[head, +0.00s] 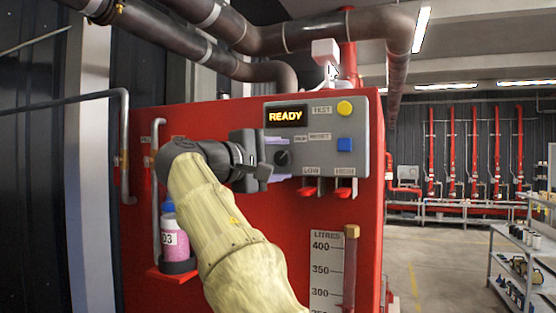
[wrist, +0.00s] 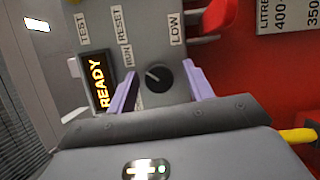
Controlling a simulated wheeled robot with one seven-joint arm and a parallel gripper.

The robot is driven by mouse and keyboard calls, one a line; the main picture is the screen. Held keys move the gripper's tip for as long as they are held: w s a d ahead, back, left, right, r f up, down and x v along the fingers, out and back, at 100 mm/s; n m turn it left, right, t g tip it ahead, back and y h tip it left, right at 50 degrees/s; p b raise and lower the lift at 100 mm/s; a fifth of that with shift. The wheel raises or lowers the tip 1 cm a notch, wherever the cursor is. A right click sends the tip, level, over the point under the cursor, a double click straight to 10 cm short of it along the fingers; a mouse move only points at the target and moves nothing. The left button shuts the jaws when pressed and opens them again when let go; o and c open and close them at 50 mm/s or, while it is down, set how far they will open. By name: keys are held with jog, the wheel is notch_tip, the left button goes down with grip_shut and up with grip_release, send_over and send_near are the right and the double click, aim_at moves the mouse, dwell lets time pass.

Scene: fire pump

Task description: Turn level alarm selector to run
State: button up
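The selector is a round black knob (wrist: 158,77) on the grey control panel, beside the words RUN and RESET. It also shows in the head view (head: 283,158), partly behind my gripper. A small pale mark shows on the knob's face in the wrist view; I cannot tell exactly which word it points at. My gripper (wrist: 161,86) is open, its two purple fingers on either side of the knob with gaps to it. In the head view my gripper (head: 275,157) is in front of the panel's left part. The display (head: 286,116) reads READY.
Red levers marked LOW (head: 308,191) and HIGH (head: 343,192) jut out below. A pink bottle (head: 174,240) stands at left. A litre gauge (head: 327,265) is below the panel.

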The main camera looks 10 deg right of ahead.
jog(key=b+v, duration=0.1)
jog(key=v, duration=1.6)
jog(key=shift+a+b, duration=0.2)
jog(key=shift+b, duration=0.2)
jog(key=shift+f, duration=0.2)
